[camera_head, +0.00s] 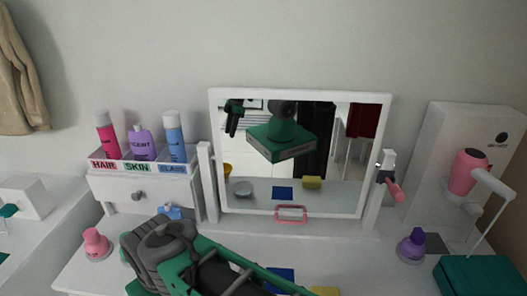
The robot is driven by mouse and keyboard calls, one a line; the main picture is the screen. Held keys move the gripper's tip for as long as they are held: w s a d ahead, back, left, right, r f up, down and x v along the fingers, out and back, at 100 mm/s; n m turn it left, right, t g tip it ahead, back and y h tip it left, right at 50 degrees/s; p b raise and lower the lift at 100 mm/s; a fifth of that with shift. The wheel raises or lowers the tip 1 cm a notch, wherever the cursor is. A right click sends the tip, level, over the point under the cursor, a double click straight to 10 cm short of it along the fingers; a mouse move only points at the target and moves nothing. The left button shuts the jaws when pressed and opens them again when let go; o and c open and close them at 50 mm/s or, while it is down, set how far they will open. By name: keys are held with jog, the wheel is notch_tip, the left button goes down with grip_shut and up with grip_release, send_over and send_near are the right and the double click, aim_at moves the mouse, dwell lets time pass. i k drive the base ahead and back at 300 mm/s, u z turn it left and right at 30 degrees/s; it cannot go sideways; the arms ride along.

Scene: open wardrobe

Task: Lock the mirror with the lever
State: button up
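The mirror (340,208) stands in a white frame between two white posts at the middle of the table. It looks slightly tilted, and a pink handle (291,221) is fixed at its bottom edge. The lever (394,189) is pink and sits on the right post, beside the mirror frame, pointing down and to the right. I cannot tell from here how the lever engages the mirror. My green and grey arm crosses the bottom centre, in front of the table. My gripper's fingers do not show directly.
A white organiser (110,189) with bottles and a drawer stands left. A pink cup-like item (96,243) is at front left.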

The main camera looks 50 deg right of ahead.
aim_at(395, 192)
jog(key=z, duration=1.3)
jog(key=k, duration=1.25)
jog(key=z, duration=0.65)
jog(key=i, duration=0.9)
jog(key=z, duration=0.35)
